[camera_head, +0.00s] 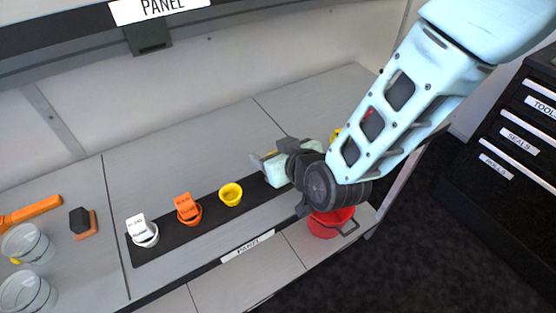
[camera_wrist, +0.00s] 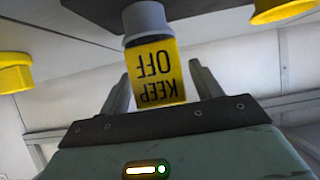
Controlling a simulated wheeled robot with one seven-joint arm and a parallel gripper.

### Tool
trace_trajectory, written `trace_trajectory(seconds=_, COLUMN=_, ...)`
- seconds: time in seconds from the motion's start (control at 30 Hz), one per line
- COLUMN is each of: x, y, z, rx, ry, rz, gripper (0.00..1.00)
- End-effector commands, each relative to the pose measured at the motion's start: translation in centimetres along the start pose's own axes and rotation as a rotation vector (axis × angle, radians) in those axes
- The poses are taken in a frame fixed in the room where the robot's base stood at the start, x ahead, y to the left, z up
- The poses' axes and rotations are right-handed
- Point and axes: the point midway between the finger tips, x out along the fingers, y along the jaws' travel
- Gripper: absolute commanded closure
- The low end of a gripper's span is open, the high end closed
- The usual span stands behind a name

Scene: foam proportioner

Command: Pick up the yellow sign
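The yellow sign (camera_wrist: 156,78), with black "KEEP OFF" lettering, appears upside down in the wrist view. It stands in a grey round holder (camera_wrist: 145,22). My gripper (camera_wrist: 160,72) is open, with one finger on each side of the sign. A small gap shows at the right finger; contact at the left finger is unclear. In the head view my gripper (camera_head: 268,163) is over the right part of the black strip (camera_head: 165,247), and my wrist and gripper hide the sign there.
An empty yellow cup (camera_head: 230,194), an orange sign (camera_head: 187,206) and a white sign (camera_head: 139,227) stand left along the strip. A red bucket (camera_head: 330,222) is below my wrist. Glass jars (camera_head: 27,244) stand far left. A panel shelf (camera_head: 60,40) overhangs the back.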

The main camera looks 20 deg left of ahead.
Motion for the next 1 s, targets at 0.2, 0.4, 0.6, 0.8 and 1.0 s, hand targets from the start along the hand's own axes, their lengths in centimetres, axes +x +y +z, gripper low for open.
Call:
trace_trajectory(seconds=0.2, x=0.0, y=0.0, z=0.0, rx=0.0, ry=0.0, rz=0.0, gripper=0.79)
trace_trajectory(seconds=0.4, x=0.0, y=0.0, z=0.0, rx=0.0, ry=0.0, rz=0.0, gripper=0.79)
trace_trajectory(seconds=0.6, x=-0.4, y=0.0, z=-0.8, rx=0.0, ry=0.003, rz=0.0, gripper=0.79)
trace_trajectory(seconds=0.8, x=-1.7, y=0.0, z=-3.1, rx=0.0, ry=0.005, rz=0.001, gripper=0.79)
trace_trajectory(seconds=1.0, x=-3.4, y=0.0, z=-6.2, rx=0.0, ry=0.006, rz=0.001, gripper=0.79)
